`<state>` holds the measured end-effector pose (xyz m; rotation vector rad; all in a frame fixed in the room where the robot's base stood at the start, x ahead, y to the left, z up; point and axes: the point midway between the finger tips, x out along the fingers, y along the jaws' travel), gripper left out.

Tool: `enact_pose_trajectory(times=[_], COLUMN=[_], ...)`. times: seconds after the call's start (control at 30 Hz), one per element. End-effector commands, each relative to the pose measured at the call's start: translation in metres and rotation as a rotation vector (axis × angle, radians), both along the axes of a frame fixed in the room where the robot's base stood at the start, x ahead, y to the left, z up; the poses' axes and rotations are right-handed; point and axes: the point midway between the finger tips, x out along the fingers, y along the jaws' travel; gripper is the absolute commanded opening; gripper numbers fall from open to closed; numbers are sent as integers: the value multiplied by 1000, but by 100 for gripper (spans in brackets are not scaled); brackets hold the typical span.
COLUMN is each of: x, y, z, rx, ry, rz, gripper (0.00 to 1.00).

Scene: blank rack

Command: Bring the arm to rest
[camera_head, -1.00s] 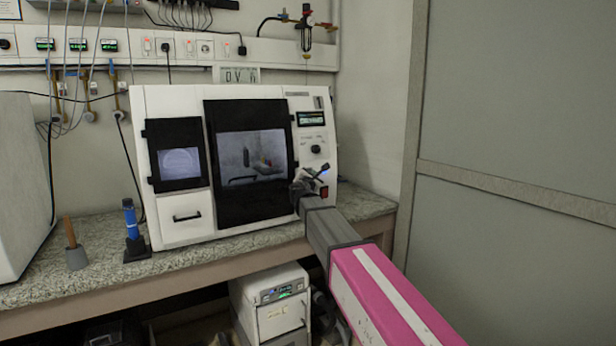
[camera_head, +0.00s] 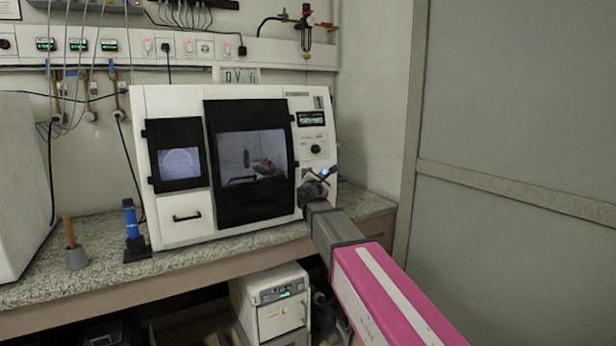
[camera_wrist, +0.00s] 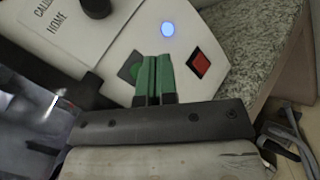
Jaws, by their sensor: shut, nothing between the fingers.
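My gripper (camera_wrist: 154,78) shows in the wrist view with its two green fingers side by side and shut, nothing between them. A round blue light (camera_wrist: 168,29) shows on the panel beyond the fingertips. In the head view my gripper (camera_head: 326,174) is at the lower right of the white machine (camera_head: 180,105), small and dark, partly hidden by my wrist. I cannot tell whether the fingers touch the panel.
The machine's dark front door (camera_head: 252,160) is closed. A blue tool in a black stand (camera_head: 131,222) and a grey holder with a wooden handle (camera_head: 76,256) stand at left on the speckled bench (camera_head: 40,290). A white unit (camera_head: 275,305) sits below. A grey wall panel (camera_head: 520,120) stands at right.

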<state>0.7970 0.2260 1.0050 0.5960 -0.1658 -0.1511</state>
Motion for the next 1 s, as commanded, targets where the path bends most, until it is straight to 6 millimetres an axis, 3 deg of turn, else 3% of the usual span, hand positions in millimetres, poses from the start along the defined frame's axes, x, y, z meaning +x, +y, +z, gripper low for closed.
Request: enact_pose_trajectory(times=[0.47, 0.57, 0.67, 0.77, 1.0], x=[0, -2, -8, -21, -75], y=[-1, -11, -37, -76, -162], z=[-1, -12, -40, -84, -205], rx=[3, 48, 168, 358, 872], ry=[1, 16, 54, 111, 241], rz=[-1, -17, -65, -150, -444], gripper=[0, 0, 0, 0, 0])
